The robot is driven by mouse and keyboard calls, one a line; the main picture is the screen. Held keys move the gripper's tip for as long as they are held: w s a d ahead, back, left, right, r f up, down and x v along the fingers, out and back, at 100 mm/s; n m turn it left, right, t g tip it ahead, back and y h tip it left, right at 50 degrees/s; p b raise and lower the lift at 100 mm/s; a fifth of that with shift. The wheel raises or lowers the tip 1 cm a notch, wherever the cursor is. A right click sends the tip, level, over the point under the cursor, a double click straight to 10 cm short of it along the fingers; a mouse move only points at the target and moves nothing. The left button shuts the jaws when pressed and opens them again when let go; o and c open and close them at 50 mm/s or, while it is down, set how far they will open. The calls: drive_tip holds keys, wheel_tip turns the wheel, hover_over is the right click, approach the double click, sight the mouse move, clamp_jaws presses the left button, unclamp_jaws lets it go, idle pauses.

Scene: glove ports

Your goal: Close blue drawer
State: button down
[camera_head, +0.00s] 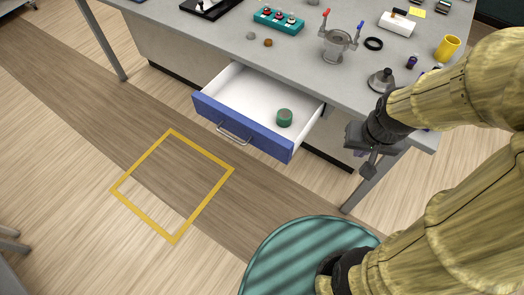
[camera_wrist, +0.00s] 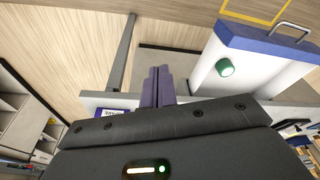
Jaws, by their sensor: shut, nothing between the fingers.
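The blue drawer (camera_head: 240,128) stands open under the grey table, in the middle of the head view. It has a blue front, a white inside and a silver bar handle (camera_head: 234,134). A green round object (camera_head: 284,118) sits inside it. The drawer also shows in the wrist view at the upper right (camera_wrist: 262,42), with its handle (camera_wrist: 290,30) and the green object (camera_wrist: 225,68). My gripper (camera_head: 369,172) is to the right of the drawer, apart from it, near the table's front edge. In the wrist view its purple-grey fingers (camera_wrist: 158,86) are together and empty.
The grey tabletop (camera_head: 215,22) holds a teal rack (camera_head: 278,20), a metal pot with red and blue handles (camera_head: 338,42), a yellow cup (camera_head: 447,47) and a dark bell-shaped item (camera_head: 381,80). A table leg (camera_head: 362,190) stands beside my gripper. A yellow square (camera_head: 172,185) marks clear floor before the drawer.

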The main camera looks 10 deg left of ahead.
drive_tip(key=n+t+h+b, duration=0.55)
drive_tip(key=n+t, duration=0.85)
drive_tip(key=n, duration=1.8)
approach(265, 146)
drive_tip(key=s+a+h+p, duration=0.1)
drive_tip(key=s+a, duration=0.2)
drive_tip(key=s, duration=0.4)
drive_tip(key=shift+w+a+f, duration=0.15)
drive_tip(key=shift+w+a, duration=0.1)
drive_tip(key=shift+w, duration=0.05)
drive_tip(key=p+x, duration=0.2)
drive_tip(key=x, duration=1.2)
drive_tip(key=shift+d+p, duration=0.2)
drive_tip(key=shift+p, duration=0.1)
